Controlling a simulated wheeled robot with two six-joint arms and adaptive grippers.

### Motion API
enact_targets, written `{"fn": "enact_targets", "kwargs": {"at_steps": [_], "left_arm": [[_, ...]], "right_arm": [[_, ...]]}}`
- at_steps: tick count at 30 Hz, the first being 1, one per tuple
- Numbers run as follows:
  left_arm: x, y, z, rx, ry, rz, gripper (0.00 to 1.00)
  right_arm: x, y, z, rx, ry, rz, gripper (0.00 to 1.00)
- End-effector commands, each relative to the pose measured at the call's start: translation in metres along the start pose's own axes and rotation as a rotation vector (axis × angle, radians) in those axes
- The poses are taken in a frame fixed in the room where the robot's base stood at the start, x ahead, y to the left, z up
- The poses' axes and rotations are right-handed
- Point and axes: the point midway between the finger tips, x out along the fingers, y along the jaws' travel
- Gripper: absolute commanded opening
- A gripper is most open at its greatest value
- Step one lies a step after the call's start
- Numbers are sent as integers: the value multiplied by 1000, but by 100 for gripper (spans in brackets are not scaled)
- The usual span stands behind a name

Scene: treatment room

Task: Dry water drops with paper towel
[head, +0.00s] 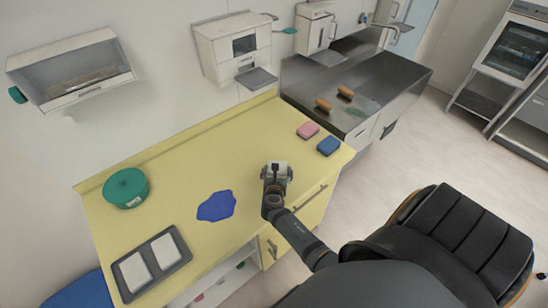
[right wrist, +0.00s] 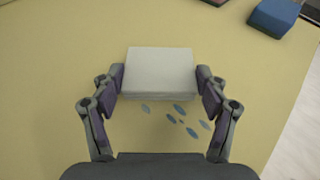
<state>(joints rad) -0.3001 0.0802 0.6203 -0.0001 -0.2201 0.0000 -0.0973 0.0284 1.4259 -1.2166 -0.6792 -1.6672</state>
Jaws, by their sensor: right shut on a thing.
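My right gripper (right wrist: 158,92) is shut on a white folded paper towel (right wrist: 158,70), with a finger at each side of it. In the head view the right gripper (head: 277,172) is over the yellow counter (head: 250,150), right of a blue patch. Several small bluish water drops (right wrist: 180,121) lie on the counter just below the towel in the right wrist view. Whether the towel touches the counter I cannot tell. Two more white folded pads (head: 134,271) lie in a grey tray (head: 181,262) at the counter's front left. My left gripper is not in view.
A blue cloth-like patch (head: 216,206) lies mid-counter, with a green round container (head: 126,188) at the left. Pink (head: 307,130) and blue (head: 328,146) sponges lie at the counter's right end. A metal sink unit (head: 355,90) adjoins, and a black chair (head: 445,240) stands in front.

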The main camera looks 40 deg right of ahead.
Motion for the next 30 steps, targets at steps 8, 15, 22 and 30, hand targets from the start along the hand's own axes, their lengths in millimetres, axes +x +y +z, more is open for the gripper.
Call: {"fn": "enact_targets", "kwargs": {"at_steps": [8, 15, 22, 30], "left_arm": [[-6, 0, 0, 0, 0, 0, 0], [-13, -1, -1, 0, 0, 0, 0], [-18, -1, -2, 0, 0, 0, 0], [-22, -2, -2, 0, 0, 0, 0]], "right_arm": [[-10, -11, -7, 0, 3, -2, 59], [-20, -22, -10, -3, 5, -3, 59], [-32, -36, -17, -3, 6, -3, 56], [-38, -42, -18, -1, 6, -3, 56]]}}
